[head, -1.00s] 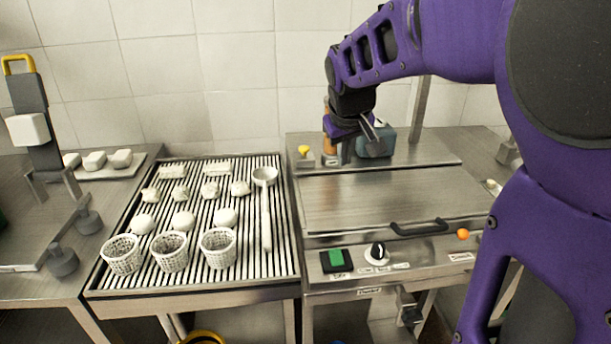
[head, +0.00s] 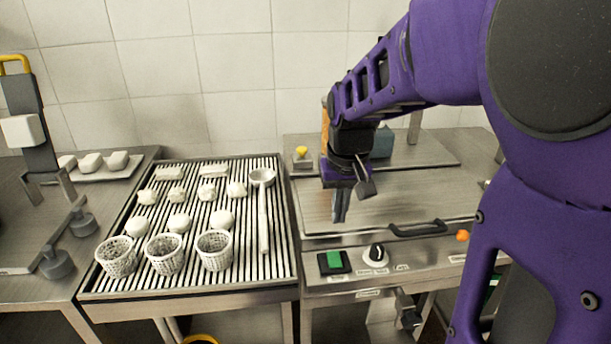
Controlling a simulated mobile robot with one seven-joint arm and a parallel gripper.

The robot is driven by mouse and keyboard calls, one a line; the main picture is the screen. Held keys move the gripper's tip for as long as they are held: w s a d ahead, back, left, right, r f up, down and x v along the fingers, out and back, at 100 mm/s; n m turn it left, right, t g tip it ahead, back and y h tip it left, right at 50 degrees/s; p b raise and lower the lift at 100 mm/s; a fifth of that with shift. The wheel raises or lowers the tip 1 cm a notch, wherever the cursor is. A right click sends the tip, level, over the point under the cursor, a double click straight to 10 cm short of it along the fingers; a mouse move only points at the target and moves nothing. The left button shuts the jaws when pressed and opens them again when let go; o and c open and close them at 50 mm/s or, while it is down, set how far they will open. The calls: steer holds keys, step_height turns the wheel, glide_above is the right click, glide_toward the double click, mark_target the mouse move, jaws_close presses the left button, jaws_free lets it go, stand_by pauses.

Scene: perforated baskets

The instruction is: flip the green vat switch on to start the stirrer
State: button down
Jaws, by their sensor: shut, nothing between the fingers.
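The green switch (head: 334,261) is a green rocker in a black square frame on the front panel of the steel vat (head: 318,285), in the head view. Whether it stands on or off is too small to tell. My gripper (head: 340,216) points down with its fingers shut and empty. It hovers over the front part of the vat lid (head: 375,198), above and behind the switch in the picture, and apart from it. Nothing covers the switch.
A black-and-white knob (head: 376,254) sits just right of the switch. A black lid handle (head: 418,229) and an orange button (head: 462,236) are further right. A slatted drain table (head: 240,278) with perforated baskets (head: 165,254), white lumps and a ladle (head: 263,215) stands left.

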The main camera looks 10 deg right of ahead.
mark_target(333, 254)
steer(key=f, duration=0.3)
steer(key=w+f+b, duration=0.1)
steer(key=f, duration=0.3)
steer(key=w+f+b, duration=0.1)
steer(key=f, duration=0.3)
steer(key=shift+p, duration=0.35)
steer(key=shift+w+g+p, duration=0.15)
steer(key=shift+g+p, duration=0.25)
steer(key=shift+p, duration=0.1)
steer(key=shift+f+b, duration=0.25)
steer(key=shift+b, duration=0.1)
steer(key=shift+s+r, duration=0.15)
steer(key=shift+s, duration=0.7)
